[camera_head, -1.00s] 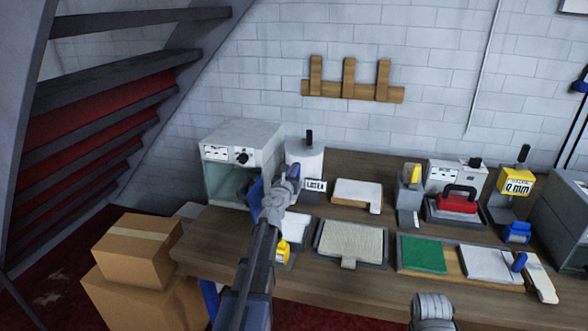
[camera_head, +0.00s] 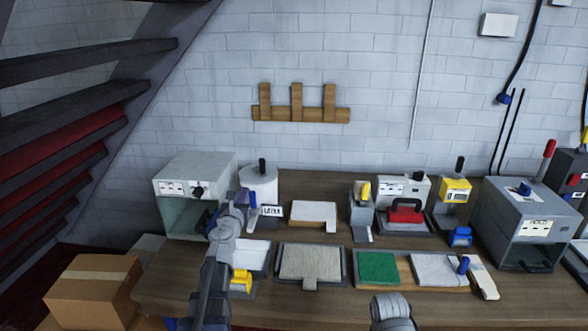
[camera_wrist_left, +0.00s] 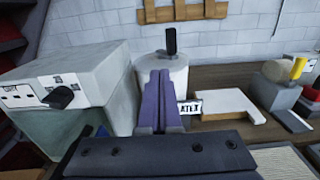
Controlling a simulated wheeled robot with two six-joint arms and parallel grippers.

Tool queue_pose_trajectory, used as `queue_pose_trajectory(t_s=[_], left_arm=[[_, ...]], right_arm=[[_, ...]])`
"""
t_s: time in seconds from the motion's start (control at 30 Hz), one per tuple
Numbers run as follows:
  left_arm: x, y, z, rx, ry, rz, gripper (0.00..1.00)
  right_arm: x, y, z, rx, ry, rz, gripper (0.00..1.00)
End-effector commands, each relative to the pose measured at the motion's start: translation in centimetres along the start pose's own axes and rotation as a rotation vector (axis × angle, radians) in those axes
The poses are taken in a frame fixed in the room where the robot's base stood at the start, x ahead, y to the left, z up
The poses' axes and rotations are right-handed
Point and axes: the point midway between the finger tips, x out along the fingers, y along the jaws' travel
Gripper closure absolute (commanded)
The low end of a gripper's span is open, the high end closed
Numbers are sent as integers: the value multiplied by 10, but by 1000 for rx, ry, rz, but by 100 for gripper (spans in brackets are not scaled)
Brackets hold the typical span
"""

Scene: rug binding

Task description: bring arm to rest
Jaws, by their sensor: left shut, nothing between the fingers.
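My left arm comes up from the bottom of the head view, and its gripper (camera_head: 244,202) is above the left part of the workbench (camera_head: 160,290). In the left wrist view the purple fingers (camera_wrist_left: 161,95) are together with nothing between them. They point at the white cylinder (camera_wrist_left: 188,76) with a black handle and partly hide it; I cannot tell the gap to it. In the head view the white cylinder (camera_head: 264,184) stands behind the gripper. A grey rounded part of my own body shows at the bottom, but no right gripper.
A grey open-fronted box machine (camera_head: 195,172) stands left of the gripper. A large grey machine (camera_head: 530,215) stands further right. Cardboard boxes (camera_head: 95,288) are at the left.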

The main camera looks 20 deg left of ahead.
Motion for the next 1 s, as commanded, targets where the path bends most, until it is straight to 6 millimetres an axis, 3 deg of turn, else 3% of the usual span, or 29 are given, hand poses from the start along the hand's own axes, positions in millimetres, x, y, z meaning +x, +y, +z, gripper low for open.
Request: queue_pose_trajectory(t_s=[0.07, 0.17, 0.27, 0.47, 0.6, 0.73, 0.87, 1.0], left_arm=[[0, -1, 0, 4, 0, -3, 100], [-2, -20, -1, 63, 5, -47, 100], [-7, -66, -7, 230, 14, -165, 100], [-50, -199, -44, 765, 1, -556, 100], [-103, -276, -85, 1165, -52, -867, 100], [-170, -325, -132, 1552, -141, -1199, 100], [-247, -343, -180, 1944, -278, -1595, 100], [-316, -326, -212, 2267, -434, -2031, 100]], right_arm=[[0, 0, 0, 0, 0, 0, 50], [0, 0, 0, 0, 0, 0, 50], [0, 0, 0, 0, 0, 0, 50], [0, 0, 0, 0, 0, 0, 50], [0, 0, 0, 0, 0, 0, 50], [0, 0, 0, 0, 0, 0, 50], [0, 0, 0, 0, 0, 0, 50], [0, 0, 0, 0, 0, 0, 50]])
